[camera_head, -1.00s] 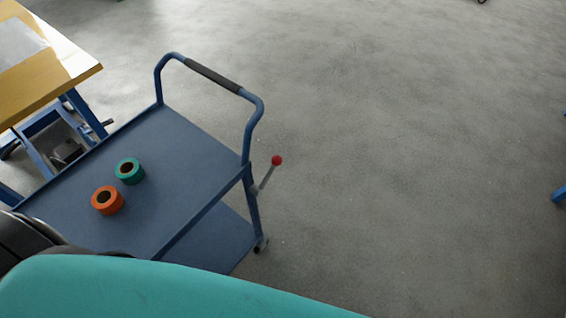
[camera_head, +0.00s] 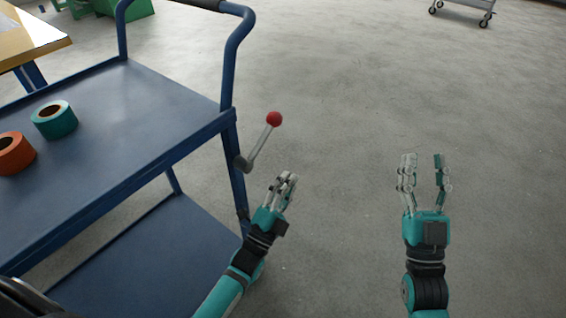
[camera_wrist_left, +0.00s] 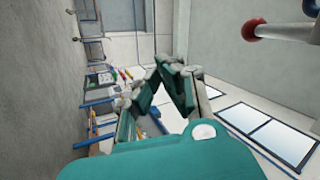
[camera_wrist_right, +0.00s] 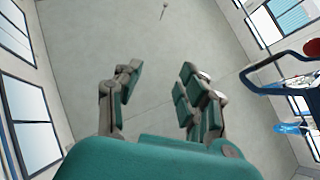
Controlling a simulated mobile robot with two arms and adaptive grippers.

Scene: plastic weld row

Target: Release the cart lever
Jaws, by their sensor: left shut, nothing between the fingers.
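The cart lever (camera_head: 262,140) is a grey rod with a red ball knob (camera_head: 274,118), mounted on the right corner post of the blue cart (camera_head: 130,100). It tilts up and to the right. My left gripper (camera_head: 287,180) is shut and empty, just below and right of the lever, apart from it. In the left wrist view the red knob (camera_wrist_left: 252,30) and part of the rod show at upper right, clear of the fingers (camera_wrist_left: 165,68). My right gripper (camera_head: 423,160) is open and empty, well to the right of the lever. The right wrist view shows its fingers (camera_wrist_right: 158,75) spread.
A teal tape roll (camera_head: 54,120) and an orange tape roll (camera_head: 14,153) lie on the cart's top shelf. A wooden table (camera_head: 30,40) stands at the upper left. A grey trolley (camera_head: 466,10) is far back. The floor right of the cart is clear.

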